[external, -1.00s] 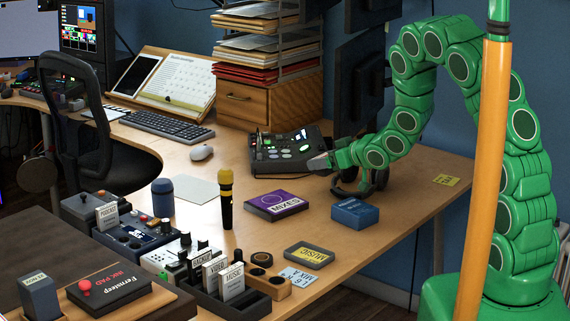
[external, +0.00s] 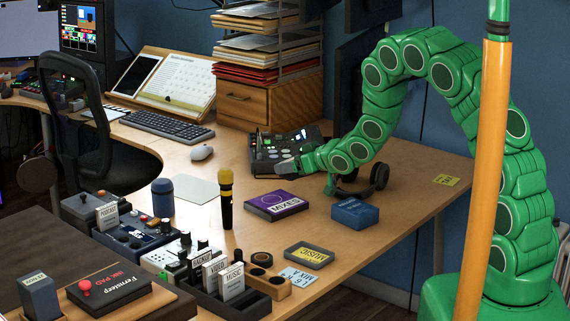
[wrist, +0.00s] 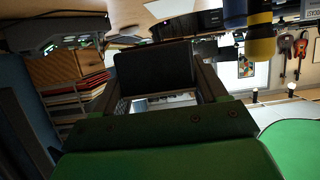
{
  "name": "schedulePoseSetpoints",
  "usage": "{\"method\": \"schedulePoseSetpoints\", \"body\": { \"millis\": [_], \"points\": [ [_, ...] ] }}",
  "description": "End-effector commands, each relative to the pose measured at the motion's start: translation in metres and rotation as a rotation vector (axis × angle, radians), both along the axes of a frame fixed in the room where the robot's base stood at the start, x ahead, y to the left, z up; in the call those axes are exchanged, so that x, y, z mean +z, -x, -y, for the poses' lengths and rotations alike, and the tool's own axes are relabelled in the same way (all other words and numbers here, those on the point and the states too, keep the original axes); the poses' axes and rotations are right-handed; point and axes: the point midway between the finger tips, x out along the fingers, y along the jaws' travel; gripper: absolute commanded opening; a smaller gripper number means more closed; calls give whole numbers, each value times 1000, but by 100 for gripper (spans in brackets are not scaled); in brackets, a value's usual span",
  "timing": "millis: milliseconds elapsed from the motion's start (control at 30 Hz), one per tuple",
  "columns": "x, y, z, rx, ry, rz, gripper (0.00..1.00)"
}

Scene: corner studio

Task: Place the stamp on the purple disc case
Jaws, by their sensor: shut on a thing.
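The purple disc case (external: 268,206), marked MIXES, lies flat on the wooden desk in the external view, with nothing seen on top. My gripper (external: 287,167) is above the desk behind the case, in front of the black mixer, apart from the case. In the wrist view my gripper (wrist: 155,88) is shut on a dark flat-faced block (wrist: 153,63). I cannot tell for sure that this block is the stamp; it is too small to make out in the external view.
The microphone (external: 226,200) stands upright left of the case. A blue box (external: 355,213) is to its right, and black headphones (external: 372,182) lie beneath my arm. The mixer (external: 265,152) is behind.

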Motion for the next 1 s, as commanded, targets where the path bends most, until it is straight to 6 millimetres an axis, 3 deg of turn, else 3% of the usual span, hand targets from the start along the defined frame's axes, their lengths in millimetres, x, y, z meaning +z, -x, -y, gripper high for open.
{"method": "schedulePoseSetpoints", "body": {
  "millis": [300, 700, 1000],
  "points": [
    [-20, -31, -19, 1, -2, 1, 41],
    [-55, -57, -33, 0, -1, 1, 41],
    [-68, -66, -38, 0, 0, 0, 41]
  ]
}}
